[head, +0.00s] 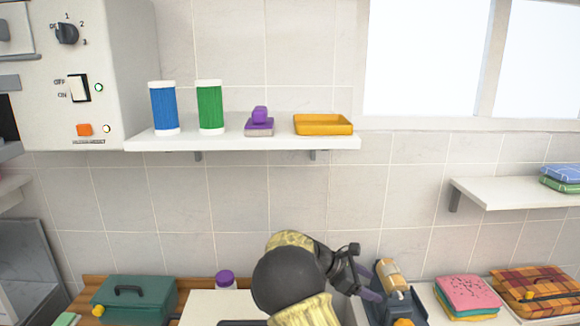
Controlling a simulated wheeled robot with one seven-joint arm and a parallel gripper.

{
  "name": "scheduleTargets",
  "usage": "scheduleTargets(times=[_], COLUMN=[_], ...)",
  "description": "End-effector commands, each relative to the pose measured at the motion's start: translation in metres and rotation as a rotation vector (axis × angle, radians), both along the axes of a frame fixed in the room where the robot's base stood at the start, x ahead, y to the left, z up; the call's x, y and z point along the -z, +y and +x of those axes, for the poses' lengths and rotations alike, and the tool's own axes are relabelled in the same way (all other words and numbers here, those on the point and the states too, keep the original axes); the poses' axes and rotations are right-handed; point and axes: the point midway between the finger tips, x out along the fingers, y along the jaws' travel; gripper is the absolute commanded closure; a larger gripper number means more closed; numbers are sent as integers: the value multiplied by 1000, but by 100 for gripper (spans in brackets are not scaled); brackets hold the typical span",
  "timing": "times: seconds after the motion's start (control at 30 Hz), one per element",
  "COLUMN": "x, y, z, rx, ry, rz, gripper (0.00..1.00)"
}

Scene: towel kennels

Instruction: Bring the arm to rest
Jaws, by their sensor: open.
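My arm rises from the bottom middle of the head view, with a black rounded joint and yellowish links. My gripper (360,278) is at its right end, low in front of the tiled wall. It is open, and I see nothing held in it. The fingers are small and partly hidden by the wrist. A blue-grey device (402,307) with a tan roll (389,273) stands just right of the gripper. I cannot tell whether they touch.
A wall shelf (240,143) holds a blue canister (164,108), a green canister (210,107), a purple stamp-like object (259,122) and a yellow tray (323,125). Below are a green box (134,298), a purple-capped jar (225,280), pink cloths (467,296) and a plaid bundle (535,291).

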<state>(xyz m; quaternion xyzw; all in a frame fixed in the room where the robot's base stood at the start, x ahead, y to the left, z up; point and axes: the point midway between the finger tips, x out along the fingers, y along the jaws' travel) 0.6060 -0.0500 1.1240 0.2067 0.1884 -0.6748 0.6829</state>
Motion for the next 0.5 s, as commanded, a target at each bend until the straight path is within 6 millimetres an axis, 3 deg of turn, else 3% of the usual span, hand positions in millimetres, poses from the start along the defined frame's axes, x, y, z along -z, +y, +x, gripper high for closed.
scheduleTargets(times=[0.27, 0.5], x=[13, 26], y=[-10, -13], z=[-25, -59], rx=[102, 253], ry=[-84, -206], rz=[146, 329], gripper=[33, 33])
